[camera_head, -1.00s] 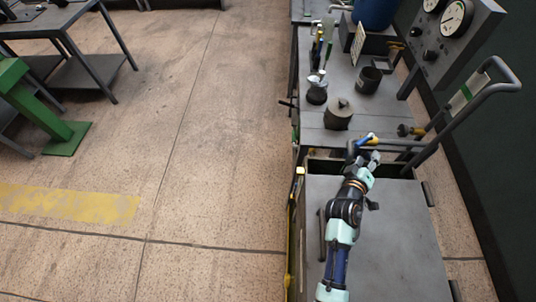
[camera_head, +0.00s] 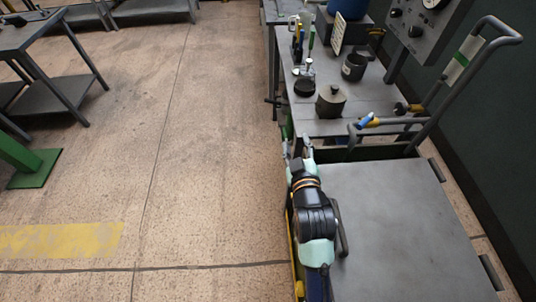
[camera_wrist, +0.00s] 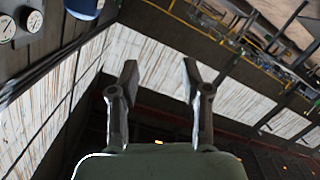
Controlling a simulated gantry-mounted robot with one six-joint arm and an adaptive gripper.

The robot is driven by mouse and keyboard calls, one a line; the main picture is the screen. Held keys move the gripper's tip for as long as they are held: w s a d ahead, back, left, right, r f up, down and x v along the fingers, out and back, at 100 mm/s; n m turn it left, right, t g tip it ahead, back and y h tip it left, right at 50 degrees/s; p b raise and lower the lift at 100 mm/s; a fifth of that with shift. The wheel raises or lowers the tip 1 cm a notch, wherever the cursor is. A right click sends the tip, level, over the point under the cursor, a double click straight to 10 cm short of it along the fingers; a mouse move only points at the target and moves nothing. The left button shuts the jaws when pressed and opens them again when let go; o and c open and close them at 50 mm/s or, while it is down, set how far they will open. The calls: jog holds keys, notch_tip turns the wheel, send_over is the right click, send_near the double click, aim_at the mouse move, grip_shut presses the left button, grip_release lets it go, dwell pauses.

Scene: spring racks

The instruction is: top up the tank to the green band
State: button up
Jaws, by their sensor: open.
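A bent grey pipe (camera_head: 437,107) rises at the right and carries a pale section with a green band (camera_head: 461,60). I cannot make out a liquid level there. A blue-and-white piece with some yellow, like a small handle (camera_head: 368,121), sits at the lower end of the pipework. Which vessel is the tank is not clear. My gripper (camera_head: 297,147) is open and empty, left of the handle and apart from it, by the bench's front left corner. In the wrist view my gripper (camera_wrist: 159,76) shows two spread fingers with nothing between them.
A lidded pot (camera_head: 330,102), a dark mug (camera_head: 354,67) and a holder of tools (camera_head: 299,45) stand on the bench. A gauge panel (camera_head: 413,30) and a blue drum (camera_head: 347,8) are behind. A grey flat top (camera_head: 395,225) lies right of my arm. Open floor (camera_head: 200,150) is left.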

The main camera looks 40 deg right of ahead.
jog(key=w+a+r+n+t+y+b, duration=0.1)
jog(key=w+a+t+y+b, duration=0.1)
jog(key=a, duration=0.3)
jog(key=shift+w+a, duration=0.15)
jog(key=shift+a, duration=0.15)
